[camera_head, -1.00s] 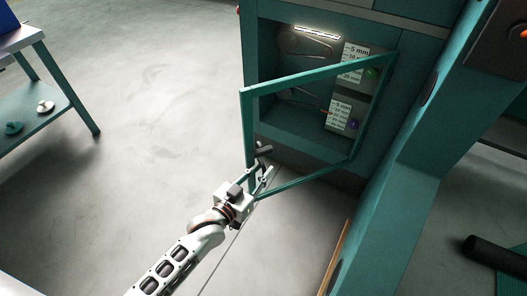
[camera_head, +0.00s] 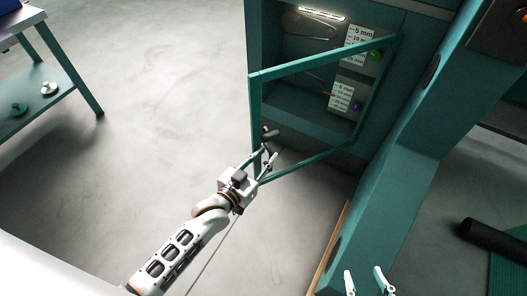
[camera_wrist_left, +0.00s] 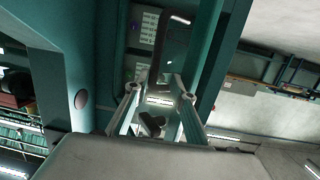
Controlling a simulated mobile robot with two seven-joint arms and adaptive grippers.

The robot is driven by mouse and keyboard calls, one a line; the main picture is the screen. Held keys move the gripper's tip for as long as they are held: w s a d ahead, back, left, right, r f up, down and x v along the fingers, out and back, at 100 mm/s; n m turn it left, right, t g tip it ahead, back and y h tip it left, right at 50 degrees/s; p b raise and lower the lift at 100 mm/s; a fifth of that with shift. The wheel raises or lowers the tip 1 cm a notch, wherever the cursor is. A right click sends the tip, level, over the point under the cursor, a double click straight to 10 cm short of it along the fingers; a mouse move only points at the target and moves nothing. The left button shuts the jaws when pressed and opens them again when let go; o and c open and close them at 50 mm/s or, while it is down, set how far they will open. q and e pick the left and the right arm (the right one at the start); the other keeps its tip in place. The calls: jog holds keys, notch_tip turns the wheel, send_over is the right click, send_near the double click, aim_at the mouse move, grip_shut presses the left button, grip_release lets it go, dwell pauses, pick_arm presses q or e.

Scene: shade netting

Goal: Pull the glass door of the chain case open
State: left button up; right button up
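The chain case (camera_head: 300,122) is a teal cabinet with a lit interior. Its glass door (camera_head: 327,63), a teal frame around a clear pane, stands swung well out, hinged on the right. A dark handle (camera_head: 269,133) sits near the free edge's lower end; it also shows in the left wrist view (camera_wrist_left: 151,126). My left gripper (camera_head: 264,156) is at the handle. In the left wrist view its fingers (camera_wrist_left: 158,95) are spread on either side of the handle, with gaps visible; contact is unclear. My right gripper (camera_head: 367,279) is open and empty at the bottom edge.
Inside the case are chains (camera_head: 308,26) and white labels (camera_head: 341,97). A teal sloping beam (camera_head: 400,150) stands right of the door. A teal bench (camera_head: 62,75) is at the upper left. The grey floor between is clear. A black roller (camera_head: 490,238) lies at the right.

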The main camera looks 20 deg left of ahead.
pick_arm(q)
jog(key=s+d, duration=0.3)
jog(key=s, duration=0.2)
jog(key=shift+s+r+p, duration=0.3)
jog(key=shift+p, duration=0.15)
pick_arm(e)
jog(key=shift+w+r, duration=0.25)
jog(key=shift+r, duration=0.4)
jog(key=shift+w+r, duration=0.25)
jog(key=shift+r, duration=0.35)
jog(key=shift+w, duration=0.1)
